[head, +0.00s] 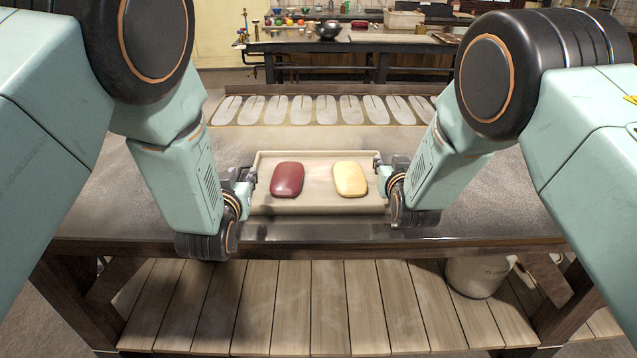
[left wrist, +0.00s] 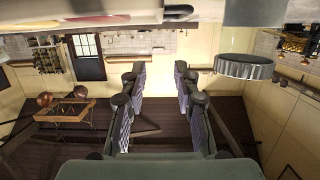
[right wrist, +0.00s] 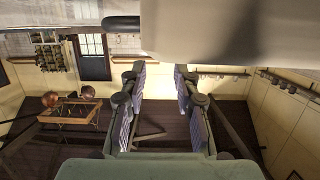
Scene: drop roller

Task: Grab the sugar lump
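I cannot make out a sugar lump by name. A dark red rounded block (head: 287,180) and a pale yellow rounded block (head: 350,179) lie apart on a beige tray (head: 318,206) on the table. My left gripper (head: 246,182) is at the tray's left side, and my right gripper (head: 382,171) is at its right side. In the left wrist view the left fingers (left wrist: 160,72) are spread with nothing between them. In the right wrist view the right fingers (right wrist: 160,72) are spread too. Neither gripper touches the blocks. Dark tray handles show near both grippers, partly hidden.
The grey metal table (head: 130,205) is clear around the tray. A slatted shelf (head: 310,300) with a white bucket (head: 475,277) is below. A second bench (head: 350,45) stands farther back.

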